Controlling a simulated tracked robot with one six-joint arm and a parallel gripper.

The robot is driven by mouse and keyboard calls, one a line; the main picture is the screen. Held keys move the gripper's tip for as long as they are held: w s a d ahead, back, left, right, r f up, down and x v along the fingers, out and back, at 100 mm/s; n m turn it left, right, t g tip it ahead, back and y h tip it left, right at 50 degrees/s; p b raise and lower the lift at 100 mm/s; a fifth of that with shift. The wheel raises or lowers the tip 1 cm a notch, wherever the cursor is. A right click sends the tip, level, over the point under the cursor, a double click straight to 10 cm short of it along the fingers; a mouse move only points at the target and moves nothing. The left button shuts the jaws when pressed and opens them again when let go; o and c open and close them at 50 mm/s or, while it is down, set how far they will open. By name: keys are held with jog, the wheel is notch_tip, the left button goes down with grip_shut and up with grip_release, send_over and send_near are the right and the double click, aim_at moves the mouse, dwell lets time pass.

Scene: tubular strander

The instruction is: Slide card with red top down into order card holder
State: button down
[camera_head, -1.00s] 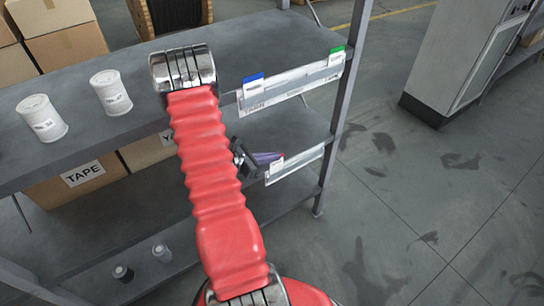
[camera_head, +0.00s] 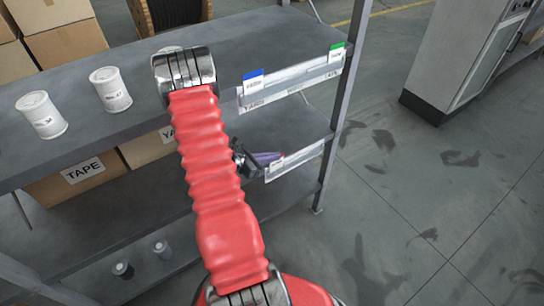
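The upper order card holder (camera_head: 296,83) is a clear strip on the top shelf's front edge. It has a blue-topped card (camera_head: 253,83) at its left end and a green-topped card (camera_head: 336,52) at its right end. A second, lower holder (camera_head: 302,160) is on the shelf below. My gripper (camera_head: 268,159), dark with a purplish part, shows beside my red arm at the lower holder's left end. A small white label or card piece (camera_head: 276,166) is at its tip. I see no red top. My arm hides part of the gripper, and its finger opening is unclear.
White cans (camera_head: 110,90) stand on the top shelf (camera_head: 270,45). A TAPE box (camera_head: 80,178) is on the shelf below. The shelf's grey post (camera_head: 342,115) rises right of the holders. Open floor lies to the right, with a grey cabinet (camera_head: 465,55) beyond.

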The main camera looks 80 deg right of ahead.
jog(key=shift+f, duration=0.7)
jog(key=c, duration=1.9)
grip_release()
jog(key=shift+c, duration=0.2)
jog(key=v, duration=1.3)
jog(key=shift+w+a+r, duration=0.2)
jog(key=shift+w, duration=0.15)
